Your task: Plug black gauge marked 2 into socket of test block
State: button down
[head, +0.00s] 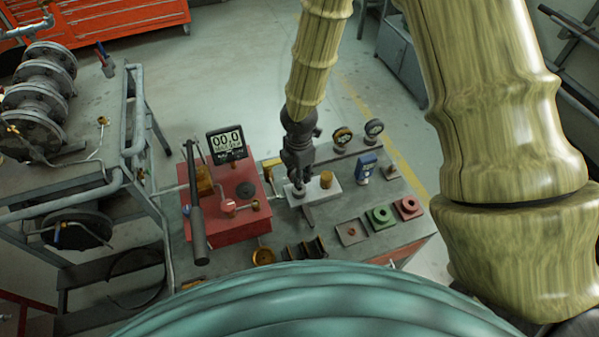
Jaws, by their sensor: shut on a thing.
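My gripper (298,168) points down over the left part of a pale grey block (333,192) on the bench, shut on a small dark thing that its fingers mostly hide. I cannot tell whether this is the black gauge marked 2. A round silvery part shows just under the fingertips, and contact there is unclear. A brass cylinder (326,179) stands on the block just right of the fingers. Two round dark-rimmed gauges, one with a yellowish face (343,137) and one with a pale face (374,128), stand behind on a grey rack. No number is readable. No socket opening is visible.
A red unit (228,225) with a digital display (227,142) and a long dark lever (195,205) stands close on the left. A blue device (366,168) stands right. Grey, green and red square pieces (380,217) lie front right. A metal cart (125,180) is far left.

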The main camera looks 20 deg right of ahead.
jog(key=shift+f+b, duration=1)
jog(key=shift+f, duration=0.85)
dwell(0.6)
jog(key=c, duration=1.1)
grip_release()
jog(key=shift+r, duration=6)
